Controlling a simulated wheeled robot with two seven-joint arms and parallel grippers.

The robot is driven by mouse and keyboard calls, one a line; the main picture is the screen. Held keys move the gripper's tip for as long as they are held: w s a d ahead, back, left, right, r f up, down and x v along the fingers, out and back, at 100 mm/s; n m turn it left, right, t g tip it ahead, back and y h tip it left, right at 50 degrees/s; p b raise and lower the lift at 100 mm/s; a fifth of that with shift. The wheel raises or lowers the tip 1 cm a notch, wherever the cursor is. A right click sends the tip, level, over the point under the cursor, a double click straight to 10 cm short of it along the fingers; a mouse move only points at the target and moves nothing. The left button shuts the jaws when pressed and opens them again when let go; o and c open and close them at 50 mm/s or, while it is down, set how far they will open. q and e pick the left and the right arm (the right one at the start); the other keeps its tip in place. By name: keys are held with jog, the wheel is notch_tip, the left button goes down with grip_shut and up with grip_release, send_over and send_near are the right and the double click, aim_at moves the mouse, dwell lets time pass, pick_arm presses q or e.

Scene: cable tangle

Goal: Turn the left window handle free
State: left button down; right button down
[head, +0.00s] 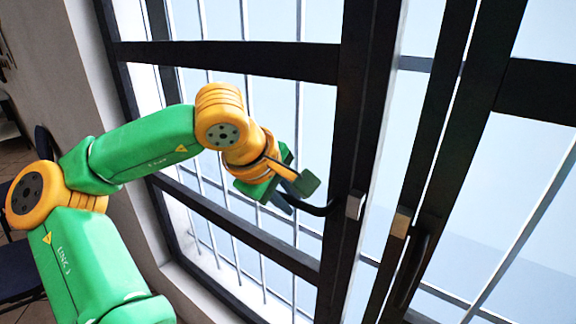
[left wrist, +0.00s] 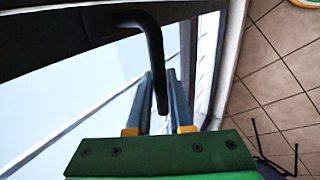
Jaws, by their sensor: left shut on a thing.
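The left window handle (head: 320,209) is a black bent lever with a pale metal plate at its mount on the dark frame. In the head view it points left from the frame. My left gripper (head: 290,199) is shut on its free end, which is partly hidden by the fingers. In the left wrist view, the black handle (left wrist: 156,58) comes out of the frame, bends and runs down between the two fingers of the left gripper (left wrist: 160,98). My right gripper is not in view.
A second dark handle (head: 411,268) hangs down on the right window sash. Thin white bars (head: 297,120) stand behind the glass. A dark chair (head: 18,262) is at the far left. The tiled floor (left wrist: 285,65) shows in the left wrist view.

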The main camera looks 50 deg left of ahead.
aim_at(287, 197)
pick_arm(q)
jog(key=c, duration=0.8)
grip_release()
jog(key=shift+r, duration=0.1)
jog(key=v, duration=0.6)
jog(key=shift+r, duration=0.1)
jog(key=shift+s+d+r, duration=0.15)
jog(key=shift+s+r, duration=0.15)
jog(key=shift+w, duration=0.1)
jog(key=shift+f, duration=0.1)
